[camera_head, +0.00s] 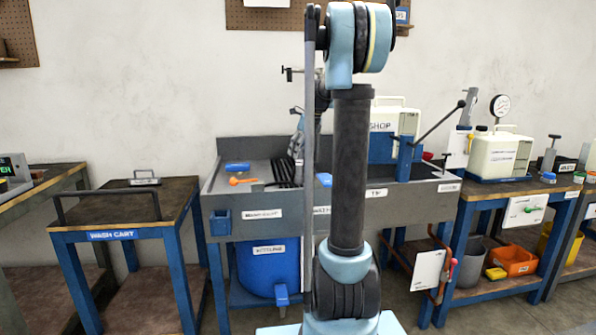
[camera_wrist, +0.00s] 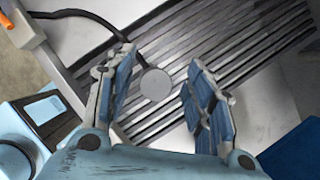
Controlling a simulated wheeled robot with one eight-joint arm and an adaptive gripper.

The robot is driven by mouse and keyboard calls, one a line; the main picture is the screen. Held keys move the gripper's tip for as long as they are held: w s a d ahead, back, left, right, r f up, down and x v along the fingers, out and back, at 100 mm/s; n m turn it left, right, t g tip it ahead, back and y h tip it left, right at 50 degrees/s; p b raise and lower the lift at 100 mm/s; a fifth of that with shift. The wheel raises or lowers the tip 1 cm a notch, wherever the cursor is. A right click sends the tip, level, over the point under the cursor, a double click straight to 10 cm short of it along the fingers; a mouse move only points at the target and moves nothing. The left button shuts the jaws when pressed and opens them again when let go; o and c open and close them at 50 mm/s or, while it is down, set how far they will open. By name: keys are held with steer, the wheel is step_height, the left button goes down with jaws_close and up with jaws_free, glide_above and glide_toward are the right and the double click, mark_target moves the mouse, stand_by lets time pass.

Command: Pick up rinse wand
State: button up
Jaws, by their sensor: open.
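What looks like the rinse wand shows in the wrist view as a round grey disc (camera_wrist: 155,84) with a dark hose (camera_wrist: 85,17) curving from it to the upper left. It lies over the slatted drain rack (camera_wrist: 230,62). My gripper (camera_wrist: 158,64) is open, its two blue-padded fingers on either side of the disc, with gaps visible. I cannot tell how far above the disc the fingers are. In the head view my gripper (camera_head: 297,140) is over the wash sink (camera_head: 213,187), partly hidden by my arm; the wand cannot be made out there.
An orange tool (camera_head: 242,181) and a blue item (camera_head: 237,167) lie at the sink's left. A white jug (camera_head: 395,117) and lever stand at its right. The wash cart (camera_head: 125,205) is left of the sink; a bench with a white canister (camera_head: 500,153) is right.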

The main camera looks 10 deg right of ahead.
mark_target(299, 166)
steer(key=shift+s+x, duration=0.15)
steer(key=shift+x, duration=1.25)
steer(key=shift+s+x, duration=0.15)
steer(key=shift+x, duration=1.25)
steer(key=shift+d+f, duration=0.1)
steer(key=shift+f, duration=0.05)
jaws_close()
